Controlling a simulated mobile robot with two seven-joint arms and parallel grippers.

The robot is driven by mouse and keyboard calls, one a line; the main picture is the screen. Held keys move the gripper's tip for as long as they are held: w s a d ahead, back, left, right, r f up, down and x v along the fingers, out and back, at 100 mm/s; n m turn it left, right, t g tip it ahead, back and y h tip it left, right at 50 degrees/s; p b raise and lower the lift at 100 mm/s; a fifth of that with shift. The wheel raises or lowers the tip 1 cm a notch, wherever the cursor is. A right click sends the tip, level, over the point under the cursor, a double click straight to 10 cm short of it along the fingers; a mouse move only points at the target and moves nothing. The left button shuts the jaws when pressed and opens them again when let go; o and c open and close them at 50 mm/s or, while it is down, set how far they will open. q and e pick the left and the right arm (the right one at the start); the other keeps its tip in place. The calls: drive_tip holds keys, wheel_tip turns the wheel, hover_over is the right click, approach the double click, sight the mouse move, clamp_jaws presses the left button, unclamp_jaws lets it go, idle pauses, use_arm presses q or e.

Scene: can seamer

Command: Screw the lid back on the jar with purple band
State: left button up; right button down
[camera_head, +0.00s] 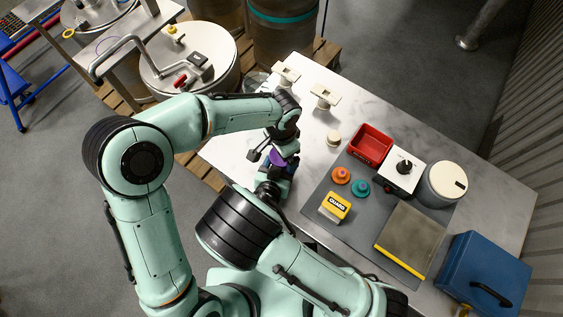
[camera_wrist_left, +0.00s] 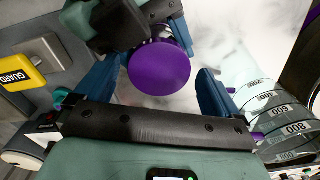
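A round purple lid (camera_wrist_left: 160,68) faces the left wrist camera, between the two blue fingers of my left gripper (camera_wrist_left: 165,88). The fingers stand apart, with narrow gaps visible beside the lid. A small part of what looks like the jar (camera_wrist_left: 160,33) shows behind the lid's upper edge, between the dark fingers of my right gripper (camera_wrist_left: 150,20). The rest of the jar is hidden, and I cannot tell how the lid sits on it. In the head view the purple lid (camera_head: 277,158) is between my left gripper (camera_head: 283,147) above and my right gripper (camera_head: 275,174) below.
On the table (camera_head: 310,110) stand a red bin (camera_head: 370,146), orange (camera_head: 341,175) and teal (camera_head: 360,188) knobs, a yellow GUARD block (camera_head: 335,207), a white machine (camera_head: 398,175) and a blue box (camera_head: 485,275). A graduated clear vessel (camera_wrist_left: 280,120) is close right of my left gripper.

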use_arm(q)
drive_tip(key=shift+r, duration=2.25)
drive_tip(key=shift+c, duration=0.4)
drive_tip(key=n, duration=0.2)
drive_tip(key=r+n, duration=0.1)
drive_tip(key=n, duration=0.3)
drive_tip(key=shift+r+n, duration=0.3)
drive_tip(key=shift+r, duration=0.05)
drive_tip(key=n, duration=0.2)
drive_tip(key=r+n, duration=0.1)
drive_tip(key=n, duration=0.3)
drive_tip(key=shift+r+n, duration=0.3)
drive_tip(key=shift+r, duration=0.1)
